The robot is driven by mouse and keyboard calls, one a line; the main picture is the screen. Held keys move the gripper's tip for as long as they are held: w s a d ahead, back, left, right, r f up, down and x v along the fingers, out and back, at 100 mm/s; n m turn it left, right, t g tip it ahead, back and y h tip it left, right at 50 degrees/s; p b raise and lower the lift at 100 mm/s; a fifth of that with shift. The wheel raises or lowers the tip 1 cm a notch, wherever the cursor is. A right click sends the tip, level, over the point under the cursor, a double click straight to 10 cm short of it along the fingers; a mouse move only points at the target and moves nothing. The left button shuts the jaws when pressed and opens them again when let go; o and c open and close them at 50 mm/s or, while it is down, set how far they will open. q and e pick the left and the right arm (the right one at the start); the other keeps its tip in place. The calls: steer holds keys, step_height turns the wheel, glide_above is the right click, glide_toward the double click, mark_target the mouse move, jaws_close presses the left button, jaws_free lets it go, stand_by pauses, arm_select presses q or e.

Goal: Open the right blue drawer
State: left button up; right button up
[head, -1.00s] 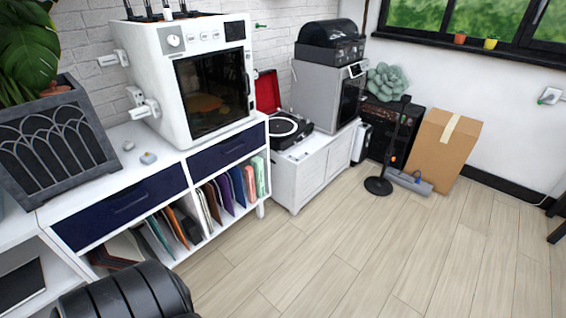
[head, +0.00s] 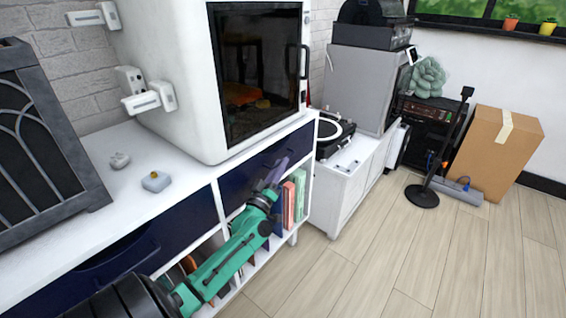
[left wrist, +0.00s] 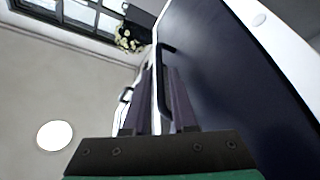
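The right blue drawer (head: 300,146) is a dark navy front under the white cabinet top in the head view, and it looks flush with the cabinet. Its front also fills the right of the left wrist view (left wrist: 222,75). Its dark bar handle (left wrist: 166,49) stands out from the front in the wrist view. My left gripper (head: 279,171) is at this drawer's front in the head view. In the wrist view its two fingers (left wrist: 156,92) are apart, with the handle showing between them; contact cannot be told. My right gripper is not in view.
The left blue drawer (head: 185,225) is beside it. Folders (head: 299,190) stand in the shelf below. A white oven-like machine (head: 165,75) and small grey items (head: 156,181) are on top. A turntable cabinet (head: 345,195) stands to the right. The floor (head: 400,260) in front is clear.

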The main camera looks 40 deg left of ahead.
arm_select(q)
steer(key=shift+x, duration=0.85)
steer(key=shift+w+a+r, duration=0.1)
steer(key=shift+w+a, duration=0.05)
steer(key=shift+w, duration=0.3)
jaws_close()
stand_by(0.4)
